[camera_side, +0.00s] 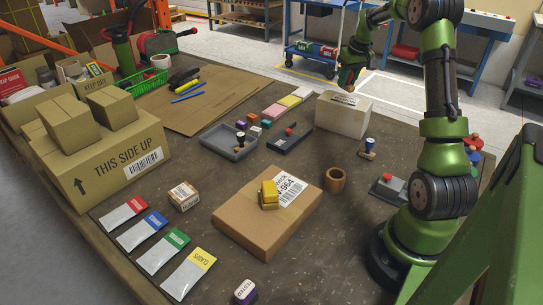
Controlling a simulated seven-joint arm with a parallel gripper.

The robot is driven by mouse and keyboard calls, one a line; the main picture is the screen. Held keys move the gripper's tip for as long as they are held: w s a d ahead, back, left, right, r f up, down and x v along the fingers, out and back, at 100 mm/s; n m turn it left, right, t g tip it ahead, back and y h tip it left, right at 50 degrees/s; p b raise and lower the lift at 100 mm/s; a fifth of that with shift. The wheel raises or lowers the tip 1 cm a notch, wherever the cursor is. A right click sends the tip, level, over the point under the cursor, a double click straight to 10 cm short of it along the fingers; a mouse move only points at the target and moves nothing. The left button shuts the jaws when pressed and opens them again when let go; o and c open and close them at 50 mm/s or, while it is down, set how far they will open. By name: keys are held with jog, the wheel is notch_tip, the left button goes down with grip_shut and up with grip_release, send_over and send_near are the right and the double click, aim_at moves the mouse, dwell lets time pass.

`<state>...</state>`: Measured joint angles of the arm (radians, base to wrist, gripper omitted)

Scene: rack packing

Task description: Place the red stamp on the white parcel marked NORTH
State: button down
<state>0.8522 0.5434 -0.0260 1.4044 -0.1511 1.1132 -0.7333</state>
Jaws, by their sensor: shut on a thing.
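The white parcel (343,116) stands on the dark work table, at the back right of the brown parcel. A label shows on its top, but I cannot read the word. My gripper (350,80) is above the parcel, with a clear gap between them. It is shut on a small stamp with a wood-coloured base (347,87). The fingers hide most of the stamp, and its red part barely shows.
A blue-handled stamp (368,148) and a wooden cup (335,180) stand in front of the white parcel. A grey box with a red button (388,188) is near my base. A brown parcel (262,232) bears a yellow thing (269,195). A grey tray (228,143) lies left.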

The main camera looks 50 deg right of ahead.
aim_at(347, 85)
jog(key=shift+f, duration=1.7)
jog(key=shift+f, duration=0.2)
jog(key=c, duration=0.8)
grip_release()
jog(key=shift+c, duration=0.2)
jog(key=shift+r, duration=0.15)
